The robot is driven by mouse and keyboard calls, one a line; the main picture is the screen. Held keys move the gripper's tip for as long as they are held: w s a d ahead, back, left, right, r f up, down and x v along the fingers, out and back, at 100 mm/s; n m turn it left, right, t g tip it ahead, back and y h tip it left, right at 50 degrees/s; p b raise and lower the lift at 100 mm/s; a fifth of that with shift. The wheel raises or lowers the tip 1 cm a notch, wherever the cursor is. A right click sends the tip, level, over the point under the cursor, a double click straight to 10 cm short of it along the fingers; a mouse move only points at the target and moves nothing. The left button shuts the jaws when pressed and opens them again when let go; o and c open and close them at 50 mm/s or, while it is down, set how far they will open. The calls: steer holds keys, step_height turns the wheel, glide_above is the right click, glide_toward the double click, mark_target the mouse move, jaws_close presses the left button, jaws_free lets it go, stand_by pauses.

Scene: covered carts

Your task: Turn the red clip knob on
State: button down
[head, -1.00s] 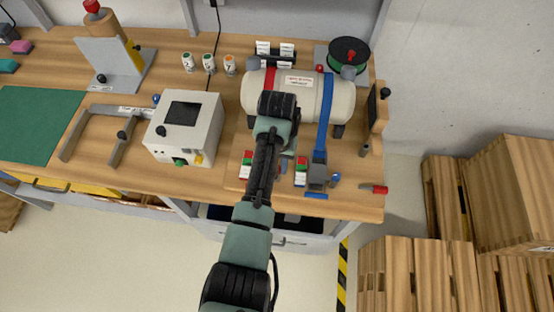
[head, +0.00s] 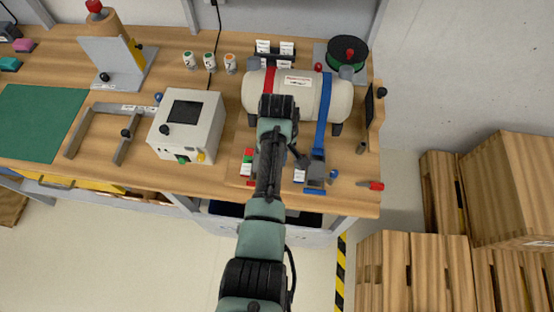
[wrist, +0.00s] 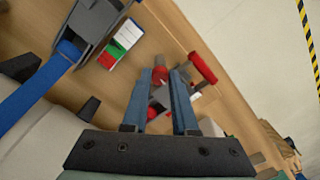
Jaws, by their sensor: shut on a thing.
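The white cylinder (head: 308,92) lies on the wooden bench, with a red strap (head: 269,80) and a blue strap (head: 323,115) around it. In the wrist view, my gripper (wrist: 168,76) reaches down at the red strap's grey clip (wrist: 162,97). The red knob (wrist: 160,75) shows at the fingertips, and the jaws are shut on it. The clip's red lever (wrist: 203,68) sticks out beside the right finger. In the head view, my arm hides the red clip and most of the gripper. I cannot read the knob's turn angle.
The blue strap's clip (wrist: 88,22) stands nearby, with a red, green and white label block (wrist: 121,44) between the clips. A white box with a screen (head: 186,127) stands left of my arm. Wooden crates (head: 512,185) stand on the floor at right.

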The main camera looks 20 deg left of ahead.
steer(key=shift+w+r+n, duration=0.1)
steer(key=shift+n, duration=0.3)
steer(key=c, duration=0.7)
jaws_free()
step_height(320, 180, up, 13)
steer(key=shift+f+b, duration=0.1)
steer(key=shift+b, duration=0.3)
